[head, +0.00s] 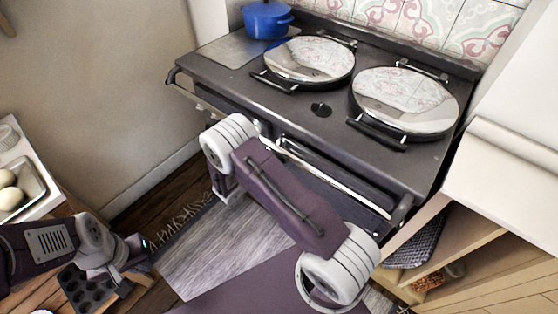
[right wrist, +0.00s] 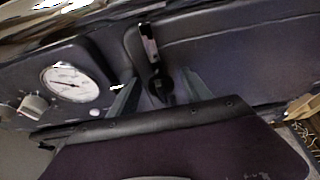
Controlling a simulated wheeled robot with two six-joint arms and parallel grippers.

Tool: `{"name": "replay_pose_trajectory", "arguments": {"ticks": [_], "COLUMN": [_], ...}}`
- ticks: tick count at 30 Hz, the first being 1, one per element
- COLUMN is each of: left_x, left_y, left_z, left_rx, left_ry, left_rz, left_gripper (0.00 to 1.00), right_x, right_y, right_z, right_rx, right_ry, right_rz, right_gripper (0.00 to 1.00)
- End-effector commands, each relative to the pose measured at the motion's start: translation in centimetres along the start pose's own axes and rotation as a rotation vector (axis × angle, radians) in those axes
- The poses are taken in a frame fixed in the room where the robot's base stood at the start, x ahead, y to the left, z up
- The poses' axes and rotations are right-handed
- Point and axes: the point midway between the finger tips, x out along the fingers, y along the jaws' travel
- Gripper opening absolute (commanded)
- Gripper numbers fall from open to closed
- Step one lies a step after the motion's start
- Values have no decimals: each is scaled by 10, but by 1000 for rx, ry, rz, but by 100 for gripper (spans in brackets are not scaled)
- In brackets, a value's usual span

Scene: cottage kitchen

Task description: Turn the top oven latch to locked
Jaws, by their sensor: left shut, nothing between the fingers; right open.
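The oven latch (right wrist: 150,45) is a dark lever with a pale section and a round pivot at its lower end. In the right wrist view it points up from the pivot, beside the edge of a dark oven door (right wrist: 240,50). My right gripper (right wrist: 161,93) is open, with one finger on each side of the pivot end. I cannot tell whether a finger touches it. In the head view my own right arm hides this gripper and the latch at the front of the range cooker (head: 325,140). My left gripper (head: 136,257) is shut and empty at the lower left.
A white gauge (right wrist: 70,83) and a knob (right wrist: 35,105) sit left of the latch. A front rail (head: 335,170) crosses the cooker. A blue pot (head: 267,18) stands on top. A muffin tin (head: 88,290) lies below my left gripper. Open shelves (head: 440,240) stand right.

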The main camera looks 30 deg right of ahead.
Motion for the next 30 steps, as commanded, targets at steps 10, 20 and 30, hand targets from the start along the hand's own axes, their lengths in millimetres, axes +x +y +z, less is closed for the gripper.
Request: {"name": "replay_pose_trajectory", "arguments": {"ticks": [10, 20, 30], "left_x": [0, 0, 0], "left_y": [0, 0, 0], "left_z": [0, 0, 0], "left_rx": [0, 0, 0], "left_ry": [0, 0, 0], "left_rz": [0, 0, 0], "left_gripper": [0, 0, 0], "right_x": [0, 0, 0], "right_y": [0, 0, 0], "right_z": [0, 0, 0], "right_rx": [0, 0, 0], "right_ry": [1, 1, 1], "right_rz": [0, 1, 1], "right_gripper": [21, 0, 0]}}
